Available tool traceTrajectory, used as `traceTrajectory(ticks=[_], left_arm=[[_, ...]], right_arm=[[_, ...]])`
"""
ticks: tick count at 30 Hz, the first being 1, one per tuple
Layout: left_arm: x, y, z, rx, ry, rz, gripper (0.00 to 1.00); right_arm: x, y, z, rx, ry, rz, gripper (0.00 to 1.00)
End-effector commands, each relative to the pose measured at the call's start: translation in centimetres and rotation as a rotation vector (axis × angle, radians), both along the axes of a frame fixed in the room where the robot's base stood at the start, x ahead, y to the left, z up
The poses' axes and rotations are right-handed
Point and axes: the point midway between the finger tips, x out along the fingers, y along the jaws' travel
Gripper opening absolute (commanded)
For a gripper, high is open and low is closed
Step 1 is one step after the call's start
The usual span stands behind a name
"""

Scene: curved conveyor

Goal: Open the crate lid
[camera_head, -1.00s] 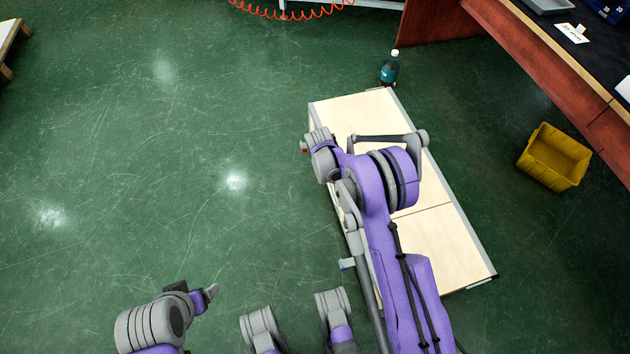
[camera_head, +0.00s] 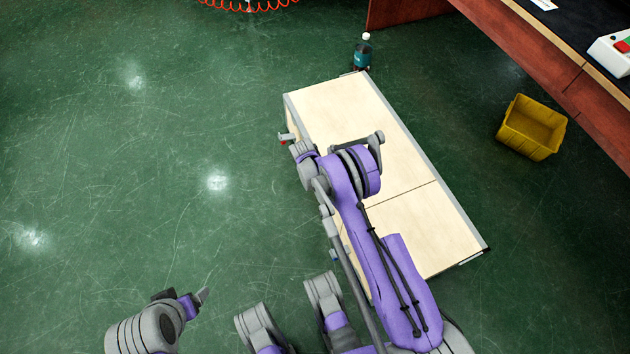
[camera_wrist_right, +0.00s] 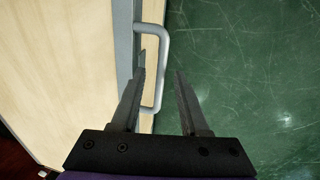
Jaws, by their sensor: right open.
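The crate (camera_head: 345,105) is a long pale wooden box with grey metal edges, its top closed and crossed by a seam. My right arm reaches over it in the head view and hides part of its left side; the right gripper is hidden there. In the right wrist view the open right gripper (camera_wrist_right: 162,75) is at a grey bar handle (camera_wrist_right: 163,60) on the crate's edge. The left finger appears inside the handle loop and the right finger outside it, over the floor. My left gripper (camera_head: 203,297) is over the floor at lower left, apart from the crate; its jaws are unclear.
Small fittings, one with red (camera_head: 285,139), stick out of the crate's left side. A bottle (camera_head: 362,54) stands at its far end. A yellow bin (camera_head: 531,127) lies on the floor at right, near a red-brown workbench (camera_head: 560,72). The green floor at left is clear.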

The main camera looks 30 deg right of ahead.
Motion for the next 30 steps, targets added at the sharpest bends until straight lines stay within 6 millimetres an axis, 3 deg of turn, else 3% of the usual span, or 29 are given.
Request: traceTrajectory(ticks=[6,14,30], left_arm=[[0.0,0.0,0.01,0.0,0.0,0.0,0.8],[0.0,0.0,0.01,0.0,0.0,0.0,0.8],[0.0,0.0,0.01,0.0,0.0,0.0,0.8]], right_arm=[[-0.01,0.0,-0.02,0.0,0.0,0.0,0.45],[-0.01,0.0,0.0,0.0,0.0,0.0,0.0],[0.0,0.01,0.02,0.0,0.0,0.0,0.0]])
